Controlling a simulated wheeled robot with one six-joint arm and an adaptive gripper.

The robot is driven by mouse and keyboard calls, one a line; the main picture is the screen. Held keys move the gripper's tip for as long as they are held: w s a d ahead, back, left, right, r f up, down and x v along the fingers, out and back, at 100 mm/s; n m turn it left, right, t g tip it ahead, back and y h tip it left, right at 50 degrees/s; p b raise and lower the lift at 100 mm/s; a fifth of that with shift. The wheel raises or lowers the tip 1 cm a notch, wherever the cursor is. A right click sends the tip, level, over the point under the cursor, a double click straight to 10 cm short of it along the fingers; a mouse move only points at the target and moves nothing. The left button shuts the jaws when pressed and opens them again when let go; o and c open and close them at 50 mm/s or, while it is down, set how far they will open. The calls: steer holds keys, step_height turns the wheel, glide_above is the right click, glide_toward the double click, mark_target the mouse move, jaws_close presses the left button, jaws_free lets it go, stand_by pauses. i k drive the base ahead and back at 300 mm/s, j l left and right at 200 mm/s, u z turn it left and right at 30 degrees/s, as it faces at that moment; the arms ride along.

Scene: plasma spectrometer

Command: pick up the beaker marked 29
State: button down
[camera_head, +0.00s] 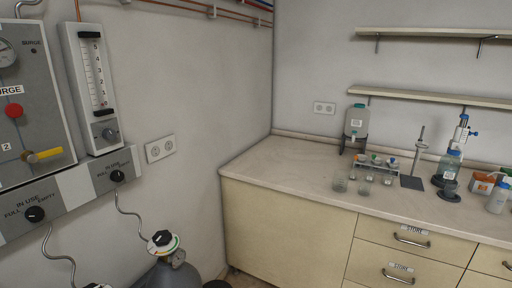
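Several small clear glass vessels that look like beakers stand near the front of the counter (290,172). One beaker (340,183) is at the left, another beaker (364,187) is just right of it, and a smaller vessel (387,179) is further right. They are too small for any number to be read, so I cannot tell which one is marked 29. My gripper is not in view.
Behind the beakers are a rack (378,163) with coloured-top vessels and a dispensing bottle (356,122). Gas cylinders (168,272) stand by the left wall. The counter's left part is clear.

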mark_target(451, 188)
steer(key=i+l+z, duration=0.1)
steer(key=i, duration=0.35)
steer(key=i+l, duration=0.2)
steer(key=i, duration=0.25)
steer(key=i+l+z, duration=0.15)
steer(key=i, duration=0.35)
